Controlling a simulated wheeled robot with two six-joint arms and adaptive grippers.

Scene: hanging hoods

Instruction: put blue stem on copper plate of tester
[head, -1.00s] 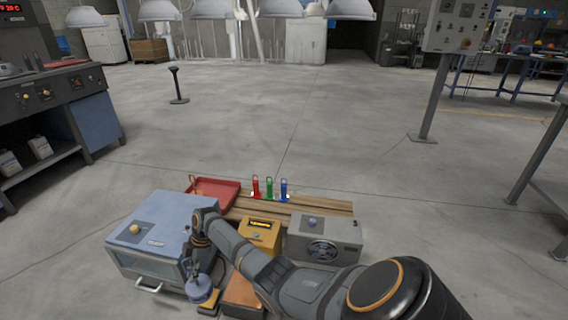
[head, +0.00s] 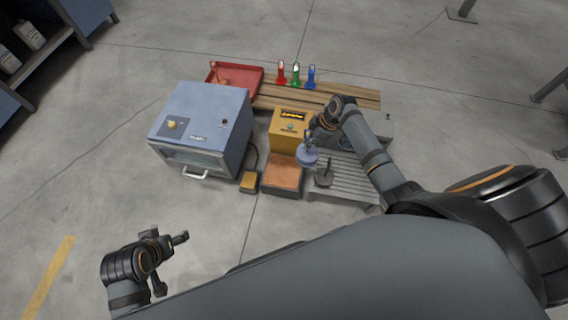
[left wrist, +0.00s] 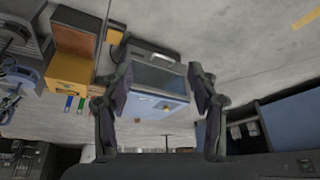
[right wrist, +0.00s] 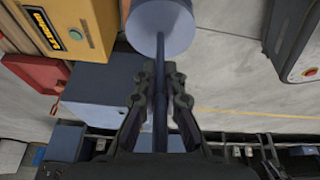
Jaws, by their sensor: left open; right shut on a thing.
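My right gripper (head: 312,141) is shut on the rod of the blue stem (head: 307,157), a blue-grey disc on a thin rod. The stem hangs disc down; in the right wrist view its disc (right wrist: 160,25) is beyond my fingertips. In the head view the disc appears at the upper right corner of the copper plate (head: 283,177); the height between them is unclear. The plate is bare, in front of the yellow tester (head: 290,118), which also shows in the right wrist view (right wrist: 88,25). My left gripper (head: 172,262) is open and empty, well to the front left.
A blue oven-like box (head: 203,115) stands left of the tester. A grey slatted rack (head: 348,182) with a dark stem (head: 324,176) is on the right. Behind are a red tray (head: 250,76) and red, green and blue holders (head: 296,74) on wooden slats.

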